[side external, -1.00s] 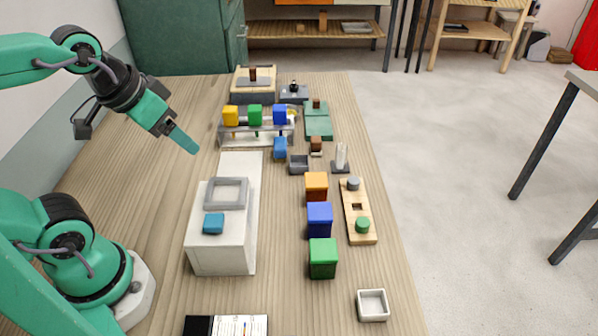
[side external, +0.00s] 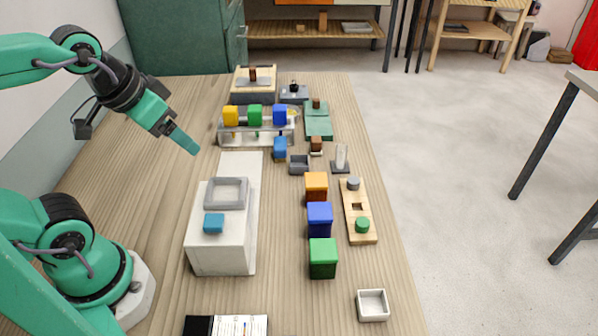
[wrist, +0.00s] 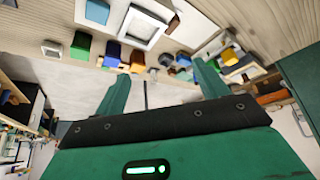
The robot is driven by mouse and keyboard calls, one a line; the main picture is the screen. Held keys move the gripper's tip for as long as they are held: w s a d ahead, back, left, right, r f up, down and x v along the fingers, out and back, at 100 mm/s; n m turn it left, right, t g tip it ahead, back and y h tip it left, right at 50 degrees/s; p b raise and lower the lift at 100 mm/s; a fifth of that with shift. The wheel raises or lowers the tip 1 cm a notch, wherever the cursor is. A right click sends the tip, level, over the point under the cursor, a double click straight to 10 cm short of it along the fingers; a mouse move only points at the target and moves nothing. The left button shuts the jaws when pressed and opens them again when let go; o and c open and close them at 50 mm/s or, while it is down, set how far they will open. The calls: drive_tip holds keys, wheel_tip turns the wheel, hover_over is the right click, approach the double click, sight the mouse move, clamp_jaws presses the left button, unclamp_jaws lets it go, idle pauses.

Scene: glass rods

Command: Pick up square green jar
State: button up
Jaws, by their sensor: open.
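The square green jar (side external: 322,258) stands upright on the wooden table, nearest of a row of three square jars in the side view. A blue jar (side external: 320,219) and an orange jar (side external: 316,186) stand behind it. In the wrist view the green jar (wrist: 81,45) shows upper left, beyond the fingers. My gripper (side external: 190,146) hangs in the air at the left, above the table and well away from the jar. In the wrist view my gripper (wrist: 160,85) has its two green fingers spread apart with nothing between them.
A white block (side external: 222,255) with a teal piece and a square frame on it stands left of the jars. A wooden board (side external: 358,232) with pegs lies to their right. A small white tray (side external: 372,305) and a notebook (side external: 240,326) are in front. A rack (side external: 256,134) stands farther back.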

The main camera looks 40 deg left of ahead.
drive_tip(key=shift+w+d, duration=0.1)
drive_tip(key=m+g, duration=0.6)
drive_tip(key=m, duration=0.3)
hover_over(324, 248)
drive_tip(key=f, duration=1.4)
drive_tip(key=shift+a, duration=0.25)
drive_tip(key=shift+d+f, duration=0.3)
drive_tip(key=shift+f, duration=0.05)
drive_tip(key=shift+f, duration=1.25)
drive_tip(key=shift+f, duration=0.15)
